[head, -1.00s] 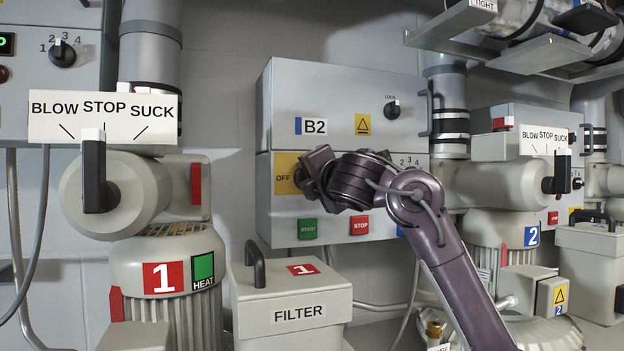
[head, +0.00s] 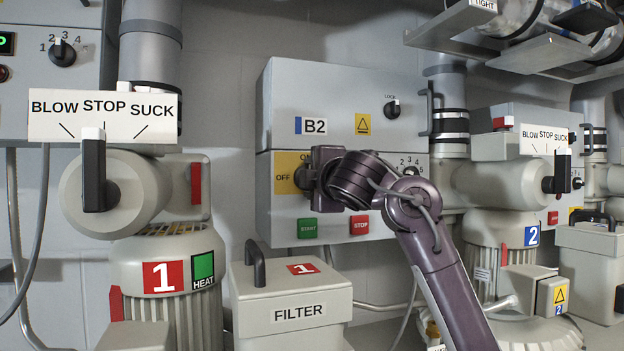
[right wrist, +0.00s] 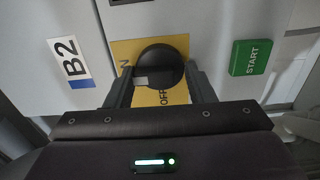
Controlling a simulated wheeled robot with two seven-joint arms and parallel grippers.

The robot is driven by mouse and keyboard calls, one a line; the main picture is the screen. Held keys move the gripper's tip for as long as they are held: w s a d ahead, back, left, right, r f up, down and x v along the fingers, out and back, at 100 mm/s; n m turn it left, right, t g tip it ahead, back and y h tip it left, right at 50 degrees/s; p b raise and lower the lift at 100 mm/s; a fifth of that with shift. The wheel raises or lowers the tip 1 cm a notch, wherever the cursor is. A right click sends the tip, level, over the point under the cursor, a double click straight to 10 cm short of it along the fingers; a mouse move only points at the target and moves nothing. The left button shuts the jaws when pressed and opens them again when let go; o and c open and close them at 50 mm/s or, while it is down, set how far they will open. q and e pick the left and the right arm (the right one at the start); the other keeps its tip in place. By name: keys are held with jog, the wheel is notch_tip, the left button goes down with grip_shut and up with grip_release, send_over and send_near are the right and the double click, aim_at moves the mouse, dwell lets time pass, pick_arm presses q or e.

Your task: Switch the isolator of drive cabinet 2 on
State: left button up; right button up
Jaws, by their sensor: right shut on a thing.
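The drive cabinet marked B2 (head: 350,98) hangs on the back wall. Its isolator is a round black knob (right wrist: 165,62) on a yellow plate (head: 284,165) marked ON at the top and OFF at the left. My right gripper (right wrist: 162,84) is shut on the knob, with one finger on each side. In the right wrist view the knob's grey mark points between ON and OFF. In the head view the gripper (head: 312,179) hides much of the knob and part of the ON word. My left gripper is not in view.
Below the isolator are a green START button (head: 307,228) and a red STOP button (head: 359,225). A LOCK knob (head: 392,109) sits higher right. A filter box (head: 297,290) with a handle and blower 1 (head: 165,255) stand left of my arm, blower 2 (head: 500,235) to the right.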

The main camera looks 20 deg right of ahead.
dwell(0.3)
jog(key=o, duration=1)
jog(key=s+b, duration=0.3)
jog(key=s, duration=0.4)
jog(key=shift+s+d+b, duration=0.15)
jog(key=shift+s+b, duration=0.25)
